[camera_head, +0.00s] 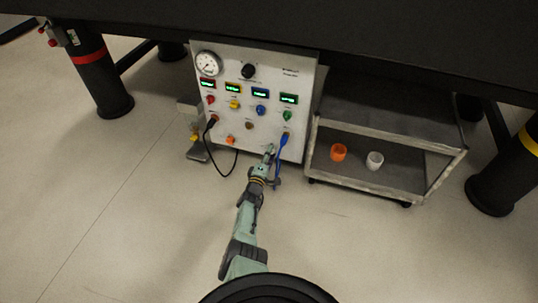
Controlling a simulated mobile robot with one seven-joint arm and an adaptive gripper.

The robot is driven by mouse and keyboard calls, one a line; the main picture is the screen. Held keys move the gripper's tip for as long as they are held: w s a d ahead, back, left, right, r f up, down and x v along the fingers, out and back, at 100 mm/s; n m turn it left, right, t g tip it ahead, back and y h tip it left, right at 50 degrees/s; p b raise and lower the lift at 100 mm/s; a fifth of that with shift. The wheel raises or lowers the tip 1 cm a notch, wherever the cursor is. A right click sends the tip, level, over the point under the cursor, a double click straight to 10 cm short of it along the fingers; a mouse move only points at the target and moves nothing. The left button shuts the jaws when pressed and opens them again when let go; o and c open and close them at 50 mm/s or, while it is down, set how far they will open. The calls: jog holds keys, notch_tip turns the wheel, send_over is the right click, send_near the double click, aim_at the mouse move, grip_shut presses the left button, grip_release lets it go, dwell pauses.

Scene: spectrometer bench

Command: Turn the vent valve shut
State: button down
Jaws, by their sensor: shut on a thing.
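The white instrument panel (252,112) hangs below the dark bench top, with a round gauge, a black knob, several lit displays and coloured knobs. My gripper (270,153) is at the lower right of the panel, its fingers shut on a small part at the panel face. This part appears to be the vent valve; the fingers mostly hide it, and its turn angle cannot be made out. The blue cable (280,155) hangs from a plug just right of my gripper, very close to it or touching it.
A black cable (208,150) loops from the panel's left side to an orange plug (231,139). A grey shelf cart (400,180) stands to the right, holding an orange cup (338,152) and a white cup (375,160). Dark bench legs (100,85) stand at both sides. The front floor is clear.

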jog(key=c, duration=1.2)
grip_release()
jog(key=shift+c, duration=0.2)
jog(key=shift+m, duration=0.3)
